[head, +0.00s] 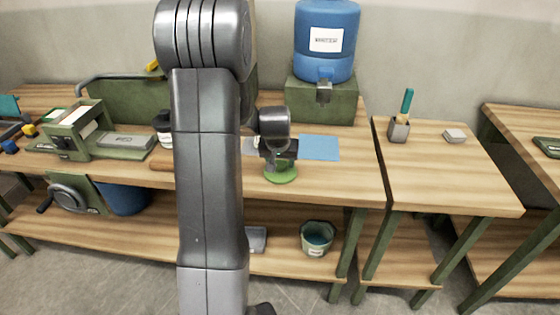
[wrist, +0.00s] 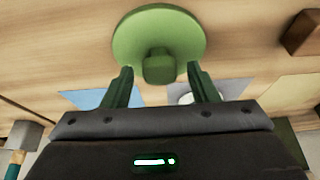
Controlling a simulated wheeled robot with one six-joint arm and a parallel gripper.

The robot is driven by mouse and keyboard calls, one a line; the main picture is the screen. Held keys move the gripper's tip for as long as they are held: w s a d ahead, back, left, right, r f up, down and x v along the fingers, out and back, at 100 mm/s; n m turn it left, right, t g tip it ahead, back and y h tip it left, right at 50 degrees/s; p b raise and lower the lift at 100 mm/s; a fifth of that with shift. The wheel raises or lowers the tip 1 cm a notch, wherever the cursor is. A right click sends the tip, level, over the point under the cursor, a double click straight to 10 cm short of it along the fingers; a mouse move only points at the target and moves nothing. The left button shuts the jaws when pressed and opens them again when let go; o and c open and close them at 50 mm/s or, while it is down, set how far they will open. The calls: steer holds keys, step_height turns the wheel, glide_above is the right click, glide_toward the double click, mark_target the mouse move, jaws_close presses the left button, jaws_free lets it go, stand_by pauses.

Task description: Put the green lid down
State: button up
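The green lid (head: 281,177) is a flat round disc with a knob. It appears to lie flat on the wooden table (head: 330,183) near the front edge in the head view. In the wrist view the lid (wrist: 125,42) is at the top middle, with its knob pointing toward my gripper. My gripper (wrist: 159,66) is open, with one green finger on each side of the knob and a visible gap on both sides. In the head view my gripper (head: 280,162) is right above the lid and hides part of it.
A blue sheet (head: 319,147) lies just behind and right of the lid. A blue water tank (head: 326,50) stands on a green box (head: 340,103) at the back. The table's front edge is close to the lid.

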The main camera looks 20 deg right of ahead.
steer(key=shift+r, duration=0.45)
steer(key=v, duration=1.1)
steer(key=shift+r, duration=0.2)
steer(key=shift+s+a, duration=0.1)
steer(key=shift+a, duration=0.05)
steer(key=x, duration=1.2)
steer(key=shift+f, duration=0.3)
steer(key=shift+r, duration=0.25)
steer(key=shift+f, duration=0.1)
